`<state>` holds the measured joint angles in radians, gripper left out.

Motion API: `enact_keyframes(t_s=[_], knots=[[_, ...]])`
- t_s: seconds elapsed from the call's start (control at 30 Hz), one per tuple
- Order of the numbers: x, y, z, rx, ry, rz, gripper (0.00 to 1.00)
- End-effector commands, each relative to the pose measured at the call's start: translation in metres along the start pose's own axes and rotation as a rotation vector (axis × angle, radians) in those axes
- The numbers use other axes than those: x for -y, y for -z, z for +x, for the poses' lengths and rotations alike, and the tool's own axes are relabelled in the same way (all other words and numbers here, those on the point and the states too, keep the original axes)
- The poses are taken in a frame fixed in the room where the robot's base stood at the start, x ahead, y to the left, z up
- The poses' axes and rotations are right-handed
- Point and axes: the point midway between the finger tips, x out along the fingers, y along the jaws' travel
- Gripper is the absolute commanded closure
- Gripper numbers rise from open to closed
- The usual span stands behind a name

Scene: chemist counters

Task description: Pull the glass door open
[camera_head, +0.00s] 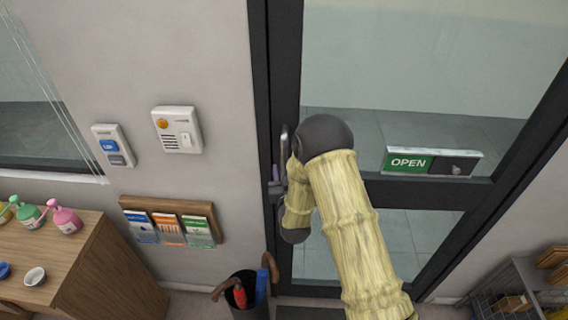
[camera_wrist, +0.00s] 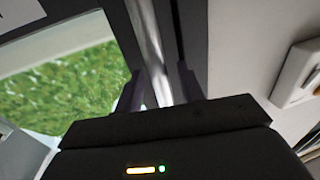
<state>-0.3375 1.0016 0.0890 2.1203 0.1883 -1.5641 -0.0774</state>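The glass door (camera_head: 425,100) has a dark frame and a green OPEN sign (camera_head: 408,162) on its crossbar. It looks closed against the jamb. Its upright metal handle (camera_head: 284,143) is on the left stile, partly hidden by my arm. My gripper (camera_head: 277,178) is at the handle's lower part, mostly hidden behind my wrist in the head view. In the wrist view the handle bar (camera_wrist: 150,45) runs down between the two fingers of my gripper (camera_wrist: 160,90). The fingers stand apart on either side of the bar, and no firm grip shows.
Left of the door are a wall intercom (camera_head: 177,130), a switch box (camera_head: 113,145) and a leaflet rack (camera_head: 172,222). An umbrella stand (camera_head: 245,295) stands on the floor close to the door's handle side. A wooden counter (camera_head: 95,275) is at left, a wire rack (camera_head: 515,285) at lower right.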

Motion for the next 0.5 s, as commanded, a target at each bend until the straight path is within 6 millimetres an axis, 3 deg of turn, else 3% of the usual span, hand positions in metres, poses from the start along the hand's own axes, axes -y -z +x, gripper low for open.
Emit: enact_keyframes(t_s=[0.17, 0.47, 0.5], knots=[[0.0, 0.001, 0.014, 0.0, 0.0, 0.0, 0.61], [0.0, -0.001, 0.016, 0.001, 0.0, 0.0, 0.61], [0.0, -0.001, 0.016, 0.001, 0.0, 0.0, 0.67]])
